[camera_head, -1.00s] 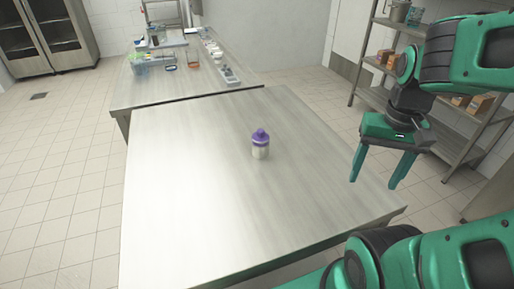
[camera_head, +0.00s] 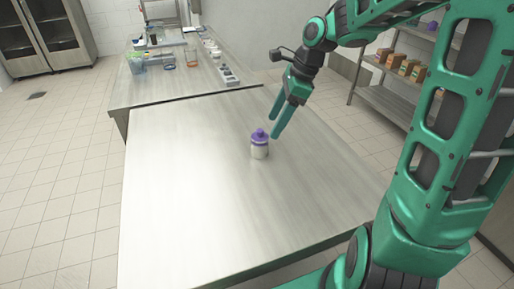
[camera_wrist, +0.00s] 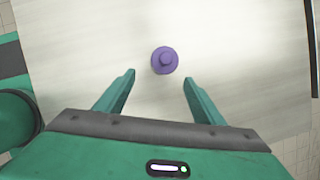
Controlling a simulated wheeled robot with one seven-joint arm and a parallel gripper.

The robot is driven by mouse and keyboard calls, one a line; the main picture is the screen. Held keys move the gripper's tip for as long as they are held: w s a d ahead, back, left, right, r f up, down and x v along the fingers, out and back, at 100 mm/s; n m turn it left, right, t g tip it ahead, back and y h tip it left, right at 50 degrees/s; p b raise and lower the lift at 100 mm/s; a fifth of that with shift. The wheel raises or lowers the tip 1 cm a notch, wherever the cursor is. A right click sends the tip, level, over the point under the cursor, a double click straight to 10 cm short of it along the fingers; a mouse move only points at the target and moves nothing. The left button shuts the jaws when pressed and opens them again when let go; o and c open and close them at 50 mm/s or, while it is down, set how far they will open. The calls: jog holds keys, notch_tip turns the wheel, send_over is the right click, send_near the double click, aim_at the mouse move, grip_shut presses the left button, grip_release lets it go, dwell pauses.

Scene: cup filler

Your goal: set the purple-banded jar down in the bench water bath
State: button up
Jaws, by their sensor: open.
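The purple-banded jar (camera_head: 259,146) stands upright on the near steel table (camera_head: 190,190). It has a purple lid and a pale body with a purple band. My gripper (camera_head: 276,133) is just right of the jar in the head view, with its fingers pointing down. In the wrist view the jar's purple lid (camera_wrist: 165,60) lies ahead of the two open fingertips (camera_wrist: 158,76), roughly centred between them. Nothing is between the fingers. I cannot make out the water bath for certain among the items on the far bench.
A shelf with boxes (camera_head: 400,66) stands at the right. The near table is otherwise clear.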

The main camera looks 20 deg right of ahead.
aim_at(263, 137)
jog(key=shift+m, duration=0.3)
jog(key=x, duration=0.7)
jog(key=w+x, duration=0.1)
jog(key=x, duration=0.3)
jog(key=shift+a+r, duration=0.2)
jog(key=shift+a, duration=0.1)
jog(key=shift+c, duration=0.2)
jog(key=c, duration=1.2)
jog(key=shift+r, duration=0.1)
jog(key=shift+c, duration=0.2)
